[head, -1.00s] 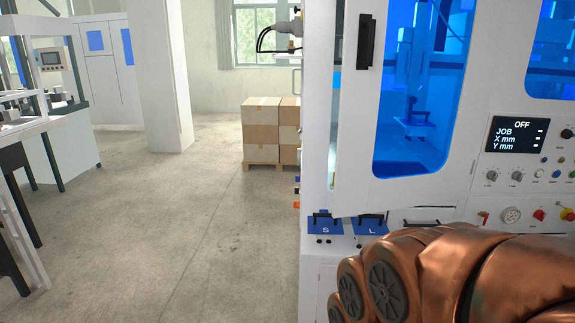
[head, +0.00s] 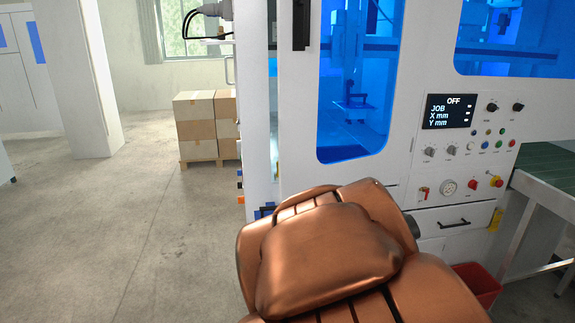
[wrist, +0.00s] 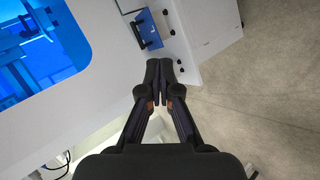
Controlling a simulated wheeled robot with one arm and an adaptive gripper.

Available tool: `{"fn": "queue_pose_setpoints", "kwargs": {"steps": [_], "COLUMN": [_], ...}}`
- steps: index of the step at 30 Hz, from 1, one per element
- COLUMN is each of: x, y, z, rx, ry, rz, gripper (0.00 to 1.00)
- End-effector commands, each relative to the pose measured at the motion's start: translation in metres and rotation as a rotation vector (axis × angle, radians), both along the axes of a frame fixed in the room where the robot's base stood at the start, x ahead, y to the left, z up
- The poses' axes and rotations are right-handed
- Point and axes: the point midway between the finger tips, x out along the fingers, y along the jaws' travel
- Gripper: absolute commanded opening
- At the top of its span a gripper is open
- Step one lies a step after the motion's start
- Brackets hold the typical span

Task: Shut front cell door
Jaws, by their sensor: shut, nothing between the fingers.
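The front cell door (head: 299,120) is a white panel with a tall blue window (head: 355,80) and a black handle (head: 301,25) near its left edge. It looks ajar: a blue-tinted gap shows between its left edge and the cabinet's left post. In the wrist view, a white panel with a blue window (wrist: 40,45) lies on the left. My gripper (wrist: 165,72) is shut and empty, its fingertips together in front of white surfaces. I cannot tell whether it touches the door. In the head view my copper-coloured arm hides the gripper and the area below the door.
A control panel reading OFF (head: 449,111) is right of the door. A blue block with a black handle (wrist: 147,30) sits beyond my fingertips. Stacked boxes (head: 196,128) stand behind left. A green conveyor (head: 548,172) and red bin (head: 476,282) are at right. Floor at left is clear.

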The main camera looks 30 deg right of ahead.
Motion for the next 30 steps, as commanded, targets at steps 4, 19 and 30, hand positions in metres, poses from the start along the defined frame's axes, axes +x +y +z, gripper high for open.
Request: {"fn": "queue_pose_setpoints", "kwargs": {"steps": [4,19,30], "x": [0.026,0.098,0.119], "y": [-0.041,-0.07,-0.04], "z": [0.029,0.088,0.066], "rx": [-0.283,-1.227,-1.686], "ry": [0.008,0.212,0.3], "rz": [0.146,0.698,1.024], "gripper": [0.0,0.0,0.0]}}
